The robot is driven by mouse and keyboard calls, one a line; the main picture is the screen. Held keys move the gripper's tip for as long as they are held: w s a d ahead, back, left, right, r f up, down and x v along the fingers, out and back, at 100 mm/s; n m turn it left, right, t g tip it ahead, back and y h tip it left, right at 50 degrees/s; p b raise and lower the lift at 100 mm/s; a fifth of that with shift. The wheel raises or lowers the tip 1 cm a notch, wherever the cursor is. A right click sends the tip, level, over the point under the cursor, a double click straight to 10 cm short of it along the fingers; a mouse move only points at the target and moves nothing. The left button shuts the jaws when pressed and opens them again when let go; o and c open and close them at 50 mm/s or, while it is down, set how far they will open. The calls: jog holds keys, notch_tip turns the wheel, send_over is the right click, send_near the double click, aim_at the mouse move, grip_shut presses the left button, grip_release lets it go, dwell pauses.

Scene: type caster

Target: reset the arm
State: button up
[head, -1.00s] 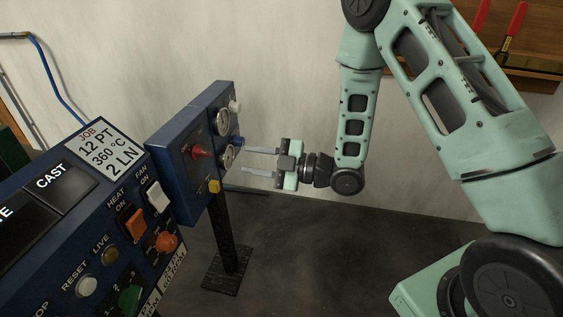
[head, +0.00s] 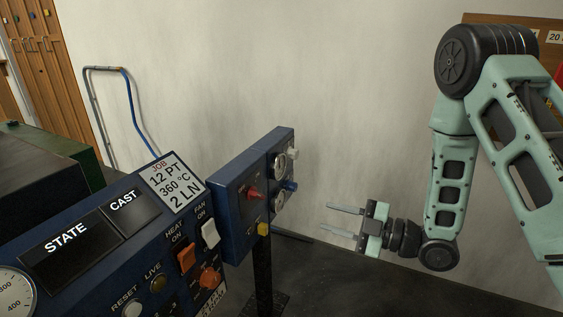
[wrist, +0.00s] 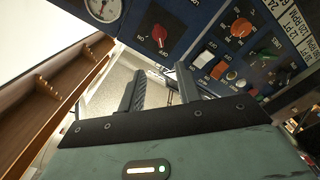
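My gripper (head: 344,219) is in the right part of the head view, at the end of my pale green arm. Its two fingers point left and stand apart with nothing between them. It is to the right of the blue control box on a post (head: 240,195) and touches nothing. In the wrist view the two dark fingers (wrist: 165,90) are also spread and empty, with the control panels beyond them.
A large blue console (head: 130,250) with STATE and CAST screens, a job card and several switches fills the lower left. A wooden door (head: 38,60) stands at the far left. A blue hose (head: 135,115) runs along the pale wall. Floor is free below my gripper.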

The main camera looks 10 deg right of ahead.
jog(key=a+m+g+h, duration=0.3)
jog(key=a+m+h, duration=0.2)
jog(key=a+h, duration=0.25)
jog(key=s+r+m+g+h, duration=0.3)
jog(key=s+m+g, duration=0.1)
jog(key=s, duration=0.8)
jog(key=s+r+m+g+h, duration=0.3)
jog(key=s+r, duration=0.1)
jog(key=s, duration=0.8)
notch_tip(320, 180, up, 24)
jog(key=p, duration=2.4)
jog(key=shift+s+d+r+g, duration=0.15)
jog(key=shift+s+r+g, duration=0.05)
jog(key=shift+g, duration=0.1)
